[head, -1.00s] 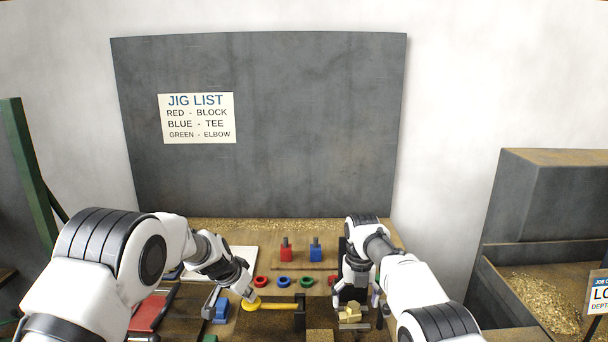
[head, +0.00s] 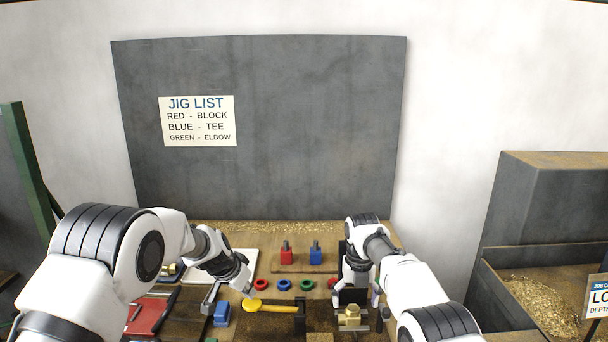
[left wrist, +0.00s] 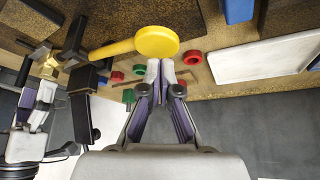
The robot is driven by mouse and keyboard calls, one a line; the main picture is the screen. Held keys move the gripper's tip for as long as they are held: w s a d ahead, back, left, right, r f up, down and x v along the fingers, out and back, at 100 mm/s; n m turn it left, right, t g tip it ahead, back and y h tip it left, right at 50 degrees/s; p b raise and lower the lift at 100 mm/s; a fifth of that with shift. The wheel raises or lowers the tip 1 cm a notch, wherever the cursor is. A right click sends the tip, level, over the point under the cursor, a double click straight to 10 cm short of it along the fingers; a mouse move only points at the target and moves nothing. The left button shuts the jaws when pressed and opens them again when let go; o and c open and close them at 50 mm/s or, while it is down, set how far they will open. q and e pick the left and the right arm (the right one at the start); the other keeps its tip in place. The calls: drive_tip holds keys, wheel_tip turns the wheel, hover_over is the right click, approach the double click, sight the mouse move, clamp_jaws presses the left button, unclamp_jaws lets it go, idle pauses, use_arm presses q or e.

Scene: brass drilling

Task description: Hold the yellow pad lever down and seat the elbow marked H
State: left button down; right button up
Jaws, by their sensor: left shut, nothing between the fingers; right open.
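The yellow pad lever (head: 272,306) runs from a round pad to a dark post. It also shows in the left wrist view (left wrist: 155,42). My left gripper (head: 249,294) is shut and empty, its tips at the round pad; I cannot tell if they touch. In the left wrist view its tips (left wrist: 166,66) lie just below the pad. My right gripper (head: 359,298) is open above a brass piece (head: 350,317) at the dark fixture right of the lever. The brass piece also shows in the left wrist view (left wrist: 46,66). No H is legible, and its seating is unclear.
Red, blue and green rings (head: 284,284) lie behind the lever. Another blue block (head: 222,314) is left of the lever. A red tray (head: 146,317) lies at the left.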

use_arm(q)
drive_tip(key=shift+r, duration=0.15)
use_arm(e)
drive_tip(key=shift+r+p, duration=1.6)
drive_tip(key=shift+r, duration=0.05)
use_arm(q)
wheel_tip(320, 180, up, 6)
drive_tip(key=shift+f, duration=0.1)
